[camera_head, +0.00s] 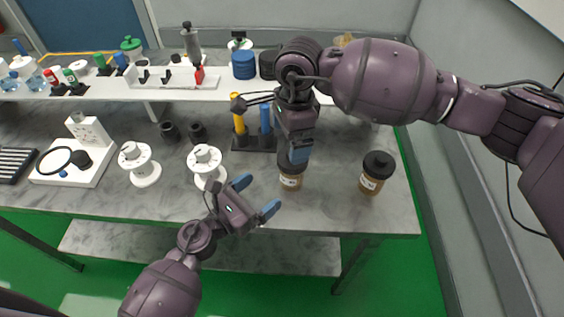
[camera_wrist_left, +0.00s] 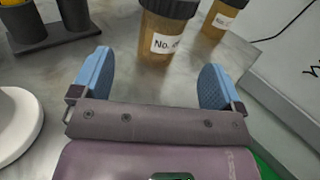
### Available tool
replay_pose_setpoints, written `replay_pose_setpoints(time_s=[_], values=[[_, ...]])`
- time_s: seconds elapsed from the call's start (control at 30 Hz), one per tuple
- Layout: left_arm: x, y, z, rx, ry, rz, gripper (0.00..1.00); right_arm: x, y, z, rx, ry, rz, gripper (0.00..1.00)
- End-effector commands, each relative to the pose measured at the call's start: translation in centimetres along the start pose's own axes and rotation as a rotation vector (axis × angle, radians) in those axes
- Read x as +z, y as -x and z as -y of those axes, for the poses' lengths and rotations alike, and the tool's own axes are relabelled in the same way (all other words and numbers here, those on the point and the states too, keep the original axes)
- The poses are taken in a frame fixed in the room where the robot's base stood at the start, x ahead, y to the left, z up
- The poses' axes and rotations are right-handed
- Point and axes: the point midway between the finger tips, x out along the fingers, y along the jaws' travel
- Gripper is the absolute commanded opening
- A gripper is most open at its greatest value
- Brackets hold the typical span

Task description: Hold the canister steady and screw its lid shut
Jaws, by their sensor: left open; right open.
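An amber canister (camera_head: 291,181) with a white label stands upright on the grey marbled bench, below my right gripper. Its dark lid (camera_head: 293,160) is partly hidden by that gripper. My right gripper (camera_head: 299,154) points down at the lid, its blue fingers open; I cannot tell whether they touch it. My left gripper (camera_head: 256,196) is open and empty at the bench's front edge, left of and nearer than the canister. In the left wrist view the canister (camera_wrist_left: 160,38) stands ahead, between the lines of the two blue fingers, with its black lid cut by the top edge.
A second amber canister (camera_head: 370,184) with a black lid stands to the right. White spools (camera_head: 206,160) stand left of my left gripper. A dark holder (camera_head: 254,143) with yellow and blue cylinders stands behind. A raised shelf (camera_head: 120,93) crosses the back.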

Motion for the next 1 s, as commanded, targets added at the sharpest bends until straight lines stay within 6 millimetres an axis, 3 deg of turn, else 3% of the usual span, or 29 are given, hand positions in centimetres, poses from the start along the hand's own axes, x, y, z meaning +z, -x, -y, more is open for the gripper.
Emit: replay_pose_setpoints(time_s=[0.13, 0.57, 1.0], values=[[-0.3, -0.2, 0.4, -0.025, -0.040, -0.012, 0.93, -1.1, 0.5, 0.5, -0.008, 0.007, -0.069, 0.98], [-0.3, -0.6, 0.4, -0.026, -0.041, -0.012, 0.93, -1.1, 0.5, 0.5, -0.009, 0.007, -0.072, 0.98], [-0.3, -6.6, 0.5, -0.026, -0.039, -0.010, 0.93, -1.1, 0.5, 0.5, -0.009, 0.007, -0.071, 0.98]])
